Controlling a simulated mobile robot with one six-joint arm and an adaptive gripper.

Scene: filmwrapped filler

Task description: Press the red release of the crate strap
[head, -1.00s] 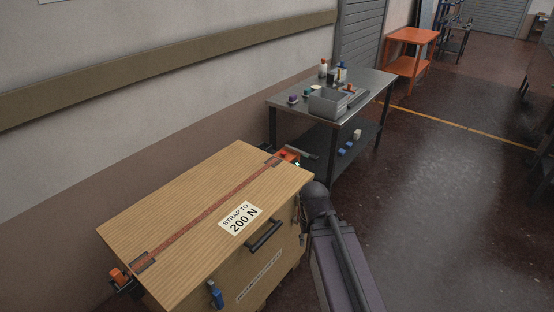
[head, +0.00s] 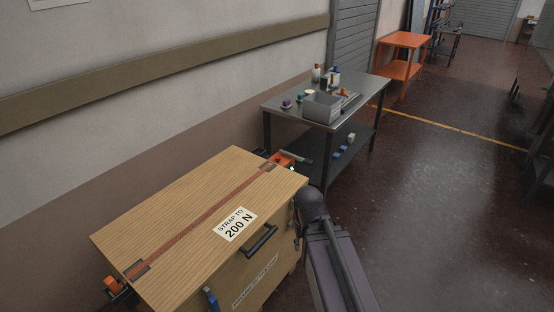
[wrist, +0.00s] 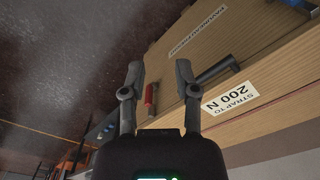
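The wooden crate (head: 190,212) stands at lower left in the head view, with a brown-red strap (head: 205,222) across its lid. Orange strap fittings sit at its far end (head: 284,158) and near end (head: 112,286). In the wrist view the crate (wrist: 222,30) appears upside down. A small red-handled piece (wrist: 151,96) shows between the finger lines there, nearer the left finger; I cannot tell whether it is the strap's release or whether a finger touches it. My gripper (wrist: 159,68) is open and empty, its fingers apart. In the head view its fingers are hidden behind the crate's right end.
A black handle (head: 259,240) and a blue-handled piece (head: 210,299) project from the crate's front. Beyond the crate stands a metal table (head: 286,104) with a grey bin (head: 321,107) and small items. A wall runs along the left. The floor (head: 440,220) at right is clear.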

